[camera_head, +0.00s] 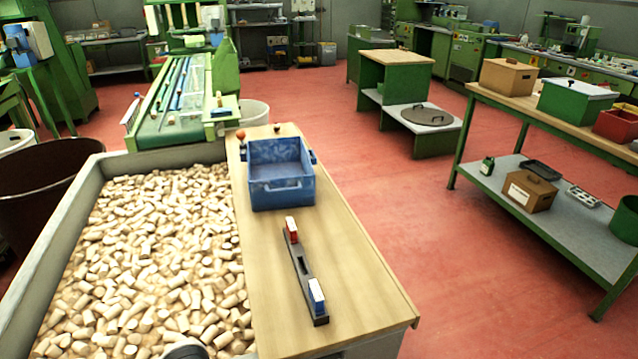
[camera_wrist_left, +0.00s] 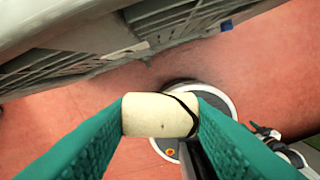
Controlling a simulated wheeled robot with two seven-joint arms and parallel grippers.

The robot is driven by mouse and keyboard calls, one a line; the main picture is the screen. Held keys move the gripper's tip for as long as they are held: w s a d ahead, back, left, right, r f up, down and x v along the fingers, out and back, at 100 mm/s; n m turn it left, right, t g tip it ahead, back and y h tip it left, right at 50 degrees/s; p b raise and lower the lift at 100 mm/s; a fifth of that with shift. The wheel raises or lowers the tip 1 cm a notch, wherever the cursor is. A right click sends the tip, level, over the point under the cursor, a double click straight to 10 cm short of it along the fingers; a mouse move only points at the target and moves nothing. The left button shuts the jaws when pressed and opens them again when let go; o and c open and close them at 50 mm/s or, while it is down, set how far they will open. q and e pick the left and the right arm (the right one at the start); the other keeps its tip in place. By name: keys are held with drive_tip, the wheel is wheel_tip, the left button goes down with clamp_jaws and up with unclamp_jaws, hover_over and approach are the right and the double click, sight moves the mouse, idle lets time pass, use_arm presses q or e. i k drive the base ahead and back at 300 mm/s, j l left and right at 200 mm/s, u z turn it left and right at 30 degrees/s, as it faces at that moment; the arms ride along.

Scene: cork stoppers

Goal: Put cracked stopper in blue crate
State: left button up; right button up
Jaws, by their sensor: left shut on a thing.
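The cracked stopper (camera_wrist_left: 150,115) is a pale cork cylinder with a dark curved crack near its right end. My left gripper (camera_wrist_left: 161,116) is shut on it, with one teal finger pressed on each end. The left wrist view shows red floor below the stopper. The blue crate (camera_head: 283,194) stands on the wooden bench top in the head view, and its visible inside looks empty. The left gripper's fingers and the stopper do not show in the head view. My right gripper is in neither view.
A large bin of cork stoppers (camera_head: 165,255) lies left of the wooden bench top (camera_head: 350,290). A dark holder with red and blue-white blocks (camera_head: 302,265) lies in front of the crate. A small orange-topped object (camera_head: 241,135) stands at the crate's back left.

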sight(279, 173)
drive_tip(key=i+l+z, duration=0.1)
drive_tip(key=l+z, duration=0.15)
drive_tip(key=l, duration=0.2)
drive_tip(key=i+l+z, duration=0.15)
drive_tip(key=l+z, duration=0.15)
drive_tip(key=i+l+z, duration=0.25)
drive_tip(key=l, duration=0.25)
drive_tip(key=i+l+z, duration=0.25)
drive_tip(key=i+l, duration=0.75)
drive_tip(key=i, duration=0.2)
drive_tip(key=i+j+u, duration=0.2)
drive_tip(key=i+u, duration=0.75)
drive_tip(key=i+l+u, duration=0.15)
drive_tip(key=i+u, duration=0.75)
drive_tip(key=i+l+u, duration=0.15)
drive_tip(key=i+u, duration=0.25)
drive_tip(key=i+l+u, duration=0.25)
drive_tip(key=i+u, duration=0.15)
drive_tip(key=i+l+u, duration=0.4)
